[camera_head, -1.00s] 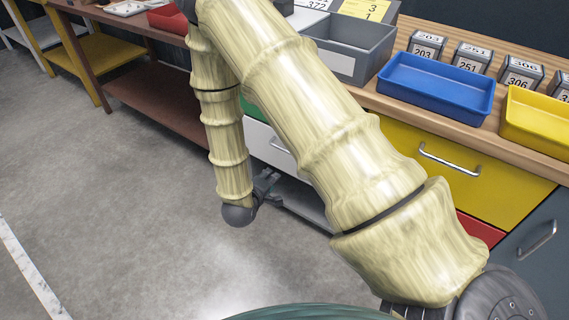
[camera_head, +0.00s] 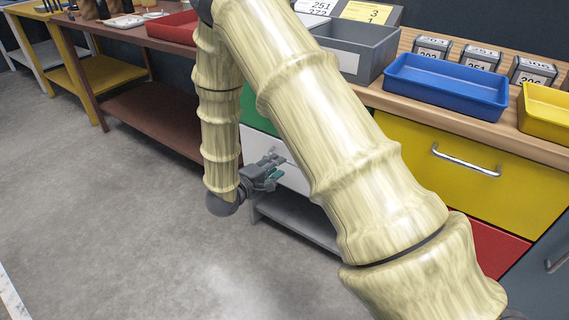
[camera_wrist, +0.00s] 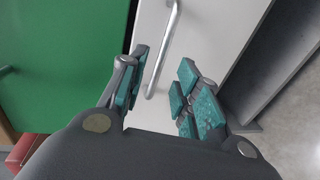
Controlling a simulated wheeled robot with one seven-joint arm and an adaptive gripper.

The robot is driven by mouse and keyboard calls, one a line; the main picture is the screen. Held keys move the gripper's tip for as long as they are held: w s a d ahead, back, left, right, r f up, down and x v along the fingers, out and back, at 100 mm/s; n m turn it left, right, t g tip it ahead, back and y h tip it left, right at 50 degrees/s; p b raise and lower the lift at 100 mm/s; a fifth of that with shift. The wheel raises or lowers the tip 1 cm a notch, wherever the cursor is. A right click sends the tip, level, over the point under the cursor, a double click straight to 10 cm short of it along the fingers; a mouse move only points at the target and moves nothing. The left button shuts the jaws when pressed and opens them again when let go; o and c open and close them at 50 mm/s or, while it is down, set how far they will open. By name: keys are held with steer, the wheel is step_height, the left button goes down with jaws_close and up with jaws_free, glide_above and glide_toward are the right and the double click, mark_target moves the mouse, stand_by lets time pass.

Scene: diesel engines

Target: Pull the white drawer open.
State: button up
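The white drawer (camera_head: 292,179) is in the lower part of the workbench, partly hidden behind my arm in the head view. Its white face (camera_wrist: 210,38) fills the middle of the wrist view. Its silver bar handle (camera_wrist: 166,45) runs across that face, slanted in the picture. My gripper (camera_wrist: 163,80) is open, with teal pads on both fingers. The handle lies between the two fingers in the picture; I see no finger closed on it. In the head view my gripper (camera_head: 270,174) is close in front of the drawer. The drawer looks shut.
A green drawer (camera_wrist: 62,50) lies left of the white one in the wrist view. A grey low shelf (camera_head: 295,222) is below it. Yellow (camera_head: 480,165) and red (camera_head: 492,250) drawers are to the right. The floor (camera_head: 110,210) in front is clear.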

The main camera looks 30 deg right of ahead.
steer(key=shift+b+x, duration=0.65)
steer(key=shift+x, duration=2.3)
steer(key=shift+c, duration=0.5)
jaws_close()
